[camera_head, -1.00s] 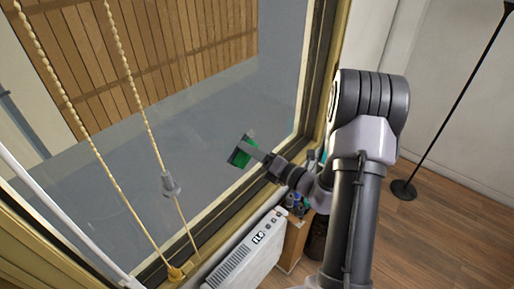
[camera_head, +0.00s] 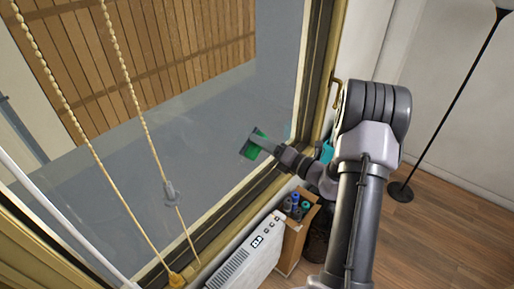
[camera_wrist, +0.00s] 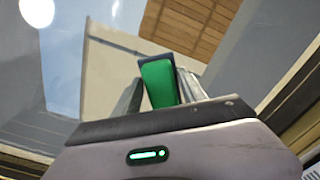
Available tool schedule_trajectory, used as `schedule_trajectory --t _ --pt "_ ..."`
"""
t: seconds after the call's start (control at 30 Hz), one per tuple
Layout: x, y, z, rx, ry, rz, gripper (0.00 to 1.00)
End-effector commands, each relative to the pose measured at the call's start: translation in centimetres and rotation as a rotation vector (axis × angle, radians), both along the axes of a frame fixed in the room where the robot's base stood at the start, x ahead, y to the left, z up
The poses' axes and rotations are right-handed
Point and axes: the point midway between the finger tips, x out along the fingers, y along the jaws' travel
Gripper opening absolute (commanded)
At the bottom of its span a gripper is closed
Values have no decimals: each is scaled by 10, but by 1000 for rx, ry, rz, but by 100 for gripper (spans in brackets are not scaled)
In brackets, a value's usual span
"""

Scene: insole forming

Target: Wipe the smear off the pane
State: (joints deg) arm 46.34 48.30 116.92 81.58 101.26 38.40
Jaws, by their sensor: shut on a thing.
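The window pane (camera_head: 210,125) fills the left and middle of the head view, in a wooden frame. My gripper (camera_head: 263,143) is shut on a green pad with a dark backing (camera_head: 252,148), held at the lower right part of the pane. The wrist view shows the green pad (camera_wrist: 159,84) between the fingers of my gripper (camera_wrist: 160,92). Whether the pad touches the glass I cannot tell. Faint pale haze shows on the glass, but I cannot make out a clear smear edge.
Beaded cords with a grey toggle (camera_head: 171,192) hang in front of the pane at left. A white heater (camera_head: 245,255) stands below the sill, beside a box of bottles (camera_head: 297,225). A floor lamp (camera_head: 401,190) stands at right.

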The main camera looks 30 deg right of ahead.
Motion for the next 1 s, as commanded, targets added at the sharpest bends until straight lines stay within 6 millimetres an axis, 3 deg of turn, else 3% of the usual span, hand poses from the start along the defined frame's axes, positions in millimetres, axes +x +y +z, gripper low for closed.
schedule_trajectory --t 0.27,0.5,0.8,1.0 --pt "7 -17 1 -3 -3 -2 17" --pt "15 -43 1 -2 -3 -3 17" --pt "16 -47 1 -1 -2 -2 17" --pt "-1 -54 0 -1 0 -4 17"
